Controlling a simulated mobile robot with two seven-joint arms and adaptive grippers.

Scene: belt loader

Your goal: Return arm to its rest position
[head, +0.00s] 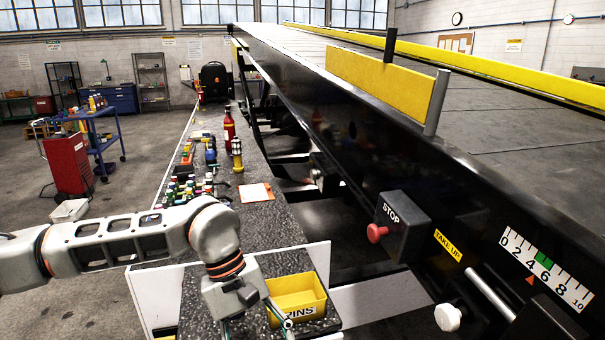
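My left arm (120,240) reaches in from the left, bent down at the wrist. My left gripper (256,328) points down over the near end of the dark speckled counter, at the left side of the yellow bin (300,287) marked as pins. Its two fingers show spread apart at the bottom edge of the picture, and I see nothing between them. One finger overlaps the bin's front left corner in the view; I cannot tell whether it touches. The bin's inside looks empty where I can see it. My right arm and gripper are out of view.
The belt loader (400,150) fills the right side, with a red stop button (377,233) and a white knob (448,317). Coloured small items, a red bottle (229,124) and a clipboard (256,192) lie along the counter. A red cabinet (68,163) stands left on open floor.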

